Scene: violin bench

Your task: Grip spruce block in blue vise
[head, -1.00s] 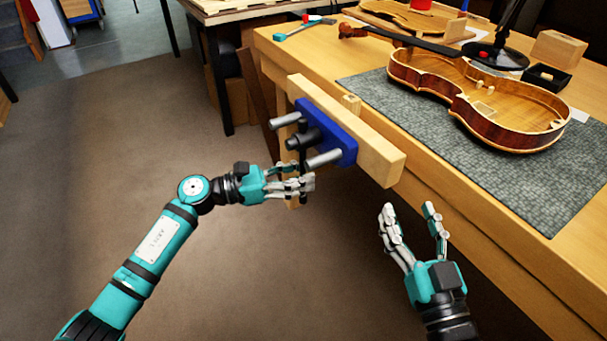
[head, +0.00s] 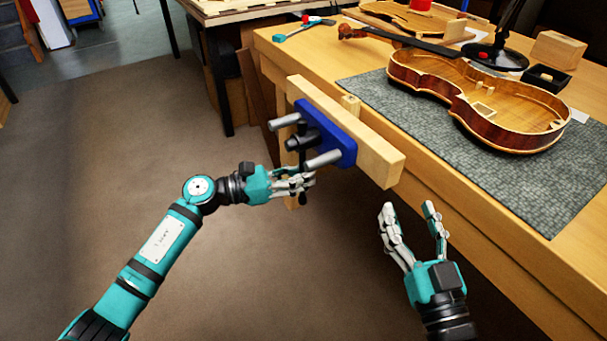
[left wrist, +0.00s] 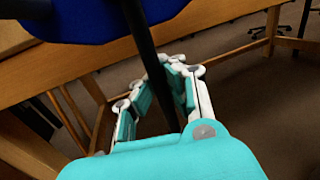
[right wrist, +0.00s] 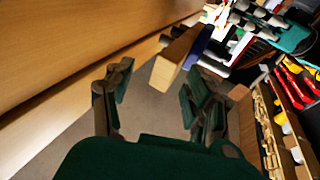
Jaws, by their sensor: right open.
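The blue vise (head: 340,143) is on the bench's front edge, with a pale wooden jaw (head: 385,168) and a dark handle bar (head: 302,154) below its screw. A small pale block, seemingly the spruce block (head: 350,103), shows its top between the wooden jaw and the bench edge; the rest is hidden. My left gripper (head: 306,183) is at the handle. In the left wrist view the dark bar (left wrist: 146,45) runs between its drawn-in fingers, which seem shut on it. My right gripper (head: 410,210) is open and empty, below and right of the jaw's near end.
A violin body without its top (head: 500,105) lies on a grey mat (head: 565,195) on the bench (head: 270,42). A teal-handled tool (head: 293,32) lies near the bench's far left corner. A black tray (head: 546,78) stands behind the violin. The floor left of the vise is clear.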

